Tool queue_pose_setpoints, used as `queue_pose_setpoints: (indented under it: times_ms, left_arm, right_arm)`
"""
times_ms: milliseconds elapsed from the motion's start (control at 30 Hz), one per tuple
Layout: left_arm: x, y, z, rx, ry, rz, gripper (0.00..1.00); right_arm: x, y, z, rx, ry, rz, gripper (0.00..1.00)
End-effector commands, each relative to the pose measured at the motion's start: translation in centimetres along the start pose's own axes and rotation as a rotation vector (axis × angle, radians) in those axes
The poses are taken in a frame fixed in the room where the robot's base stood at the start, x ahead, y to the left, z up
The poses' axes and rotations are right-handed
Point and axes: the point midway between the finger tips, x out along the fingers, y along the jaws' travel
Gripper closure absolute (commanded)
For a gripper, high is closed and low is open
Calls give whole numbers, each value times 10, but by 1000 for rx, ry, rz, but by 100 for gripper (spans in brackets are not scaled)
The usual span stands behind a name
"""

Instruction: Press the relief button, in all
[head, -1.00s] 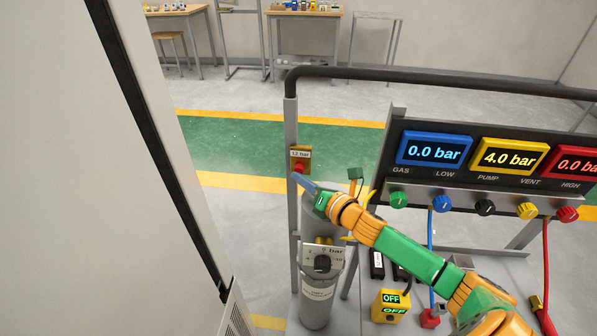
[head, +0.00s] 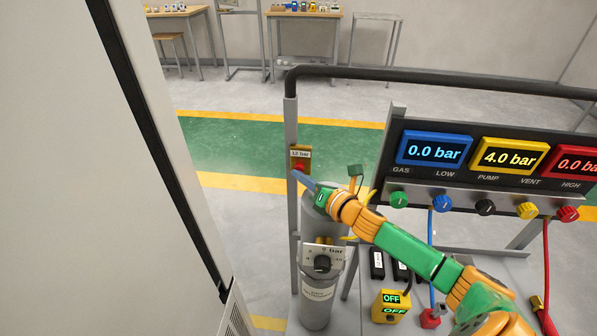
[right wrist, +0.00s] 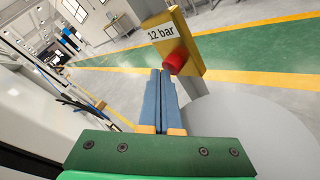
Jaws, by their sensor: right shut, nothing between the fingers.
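The relief button is a red knob (right wrist: 175,62) on a yellow plate (right wrist: 187,45) with a "12 bar" label, fixed to a grey post. In the head view the yellow plate (head: 301,158) sits on the post at the left of the rig. My right gripper (head: 297,173) has its blue fingers closed together and empty, with the tips right at the red button. In the right wrist view the fingertips (right wrist: 160,72) lie just left of and below the button; I cannot tell whether they touch it. My left gripper is not in view.
A panel with gauges (head: 435,149) reading 0.0 and 4.0 bar and several coloured knobs is at right. A dark rail (head: 430,77) crosses above. A large pale cabinet (head: 80,180) fills the left.

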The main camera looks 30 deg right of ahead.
Motion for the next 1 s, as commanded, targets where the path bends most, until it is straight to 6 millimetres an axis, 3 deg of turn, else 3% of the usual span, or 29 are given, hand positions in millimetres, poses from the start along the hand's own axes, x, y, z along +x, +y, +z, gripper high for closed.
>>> queue_pose_setpoints:
  times_ms: [567, 1000]
  left_arm:
    - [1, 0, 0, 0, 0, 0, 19]
    - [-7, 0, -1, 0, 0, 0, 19]
  right_arm:
    - [2, -2, 3, 0, -2, -1, 100]
    - [-12, 8, -8, -1, -1, -1, 100]
